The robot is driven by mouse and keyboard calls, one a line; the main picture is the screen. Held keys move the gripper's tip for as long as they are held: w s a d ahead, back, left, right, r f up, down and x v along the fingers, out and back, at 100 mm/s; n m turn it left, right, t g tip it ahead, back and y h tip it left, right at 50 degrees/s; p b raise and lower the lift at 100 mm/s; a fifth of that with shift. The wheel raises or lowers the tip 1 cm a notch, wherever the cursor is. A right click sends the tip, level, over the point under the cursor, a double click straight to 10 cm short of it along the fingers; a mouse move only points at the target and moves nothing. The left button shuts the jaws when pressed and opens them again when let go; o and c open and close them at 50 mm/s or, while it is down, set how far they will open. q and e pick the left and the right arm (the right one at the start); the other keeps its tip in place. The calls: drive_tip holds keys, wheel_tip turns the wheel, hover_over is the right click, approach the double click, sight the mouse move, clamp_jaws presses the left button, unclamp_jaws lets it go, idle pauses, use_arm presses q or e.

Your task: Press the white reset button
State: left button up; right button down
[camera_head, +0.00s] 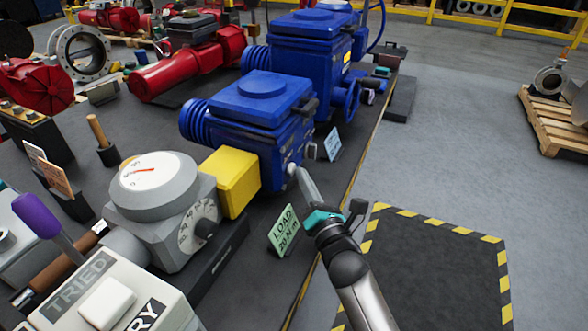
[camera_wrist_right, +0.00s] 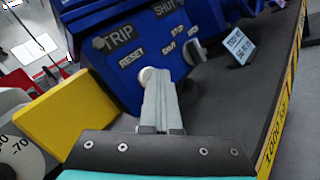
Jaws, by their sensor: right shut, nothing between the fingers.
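The blue valve actuator (camera_head: 250,113) stands on the dark bench, and its labelled face shows in the right wrist view. The white reset button (camera_wrist_right: 147,75) is a round knob just below the RESET label (camera_wrist_right: 131,57). It shows as a small pale spot in the head view (camera_head: 291,168). My right gripper (camera_head: 299,172) is shut and empty, with its fingertips (camera_wrist_right: 158,74) right at the button and partly covering it. I cannot tell whether they touch it. My left gripper is not in view.
A yellow block (camera_head: 232,181) and a grey dial gauge (camera_head: 160,195) stand left of the actuator. A LOAD card (camera_head: 283,231) stands near the bench edge. Open floor lies to the right.

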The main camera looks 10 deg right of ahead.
drive_tip(key=shift+s+d, duration=0.4)
drive_tip(key=shift+d, duration=0.1)
drive_tip(key=shift+d, duration=0.1)
drive_tip(key=shift+s+d+p, duration=0.4)
drive_tip(key=shift+s+d, duration=0.3)
drive_tip(key=shift+d, duration=0.35)
drive_tip(key=shift+s+d+p, duration=0.4)
drive_tip(key=shift+s+d, duration=0.3)
drive_tip(key=shift+d, duration=0.3)
